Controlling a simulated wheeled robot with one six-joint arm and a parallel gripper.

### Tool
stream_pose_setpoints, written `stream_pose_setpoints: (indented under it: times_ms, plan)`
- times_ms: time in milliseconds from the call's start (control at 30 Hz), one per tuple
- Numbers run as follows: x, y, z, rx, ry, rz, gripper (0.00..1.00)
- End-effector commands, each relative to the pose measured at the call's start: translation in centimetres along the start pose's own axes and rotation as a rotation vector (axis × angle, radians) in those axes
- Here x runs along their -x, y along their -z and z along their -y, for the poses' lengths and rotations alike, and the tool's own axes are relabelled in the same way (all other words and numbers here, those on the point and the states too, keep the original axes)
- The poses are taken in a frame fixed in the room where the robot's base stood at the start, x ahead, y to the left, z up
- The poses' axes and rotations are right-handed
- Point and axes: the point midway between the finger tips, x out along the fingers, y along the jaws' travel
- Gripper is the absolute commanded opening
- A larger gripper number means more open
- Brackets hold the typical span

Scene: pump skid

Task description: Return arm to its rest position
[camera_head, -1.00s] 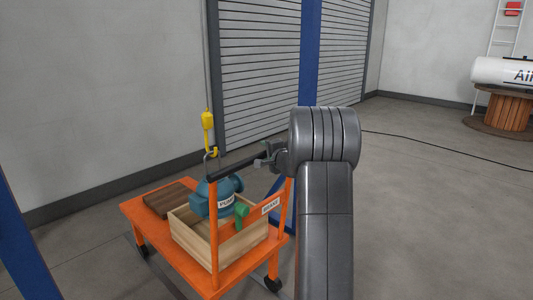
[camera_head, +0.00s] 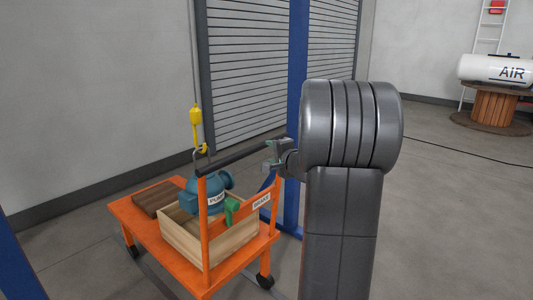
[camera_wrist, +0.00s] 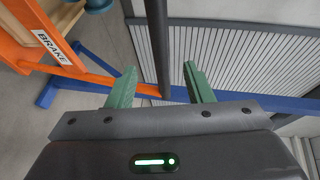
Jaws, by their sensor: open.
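My gripper (camera_wrist: 160,85) is open in the wrist view, with its two green fingers apart. The dark handle bar (camera_wrist: 157,40) of the orange cart runs between the fingers in that picture; I cannot tell whether either finger touches it. In the head view my gripper (camera_head: 270,160) is small and partly hidden at the right end of the handle bar (camera_head: 238,160). My grey arm (camera_head: 345,200) is raised and bent in front of the camera. The orange cart (camera_head: 180,262) carries a wooden crate (camera_head: 235,238) with a blue pump (camera_head: 203,196) inside.
A yellow hoist hook (camera_head: 197,118) hangs above the pump. A blue post (camera_head: 297,70) stands behind my gripper. A brake label (camera_head: 261,200) marks the cart's orange bar. An air tank (camera_head: 492,70) rests on a wooden spool (camera_head: 490,105) at the far right.

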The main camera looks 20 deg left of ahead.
Motion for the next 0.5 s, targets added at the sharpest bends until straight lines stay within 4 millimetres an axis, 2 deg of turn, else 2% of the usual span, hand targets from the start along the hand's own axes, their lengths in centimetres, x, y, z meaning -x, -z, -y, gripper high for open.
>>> stream_pose_setpoints:
  times_ms: [133, 500]
  plan:
    - [0.90, 0.04, -0.04, 0.000, -0.001, -0.001, 0.47]
    - [0.93, 0.00, -0.03, -0.001, -0.001, 0.000, 0.47]
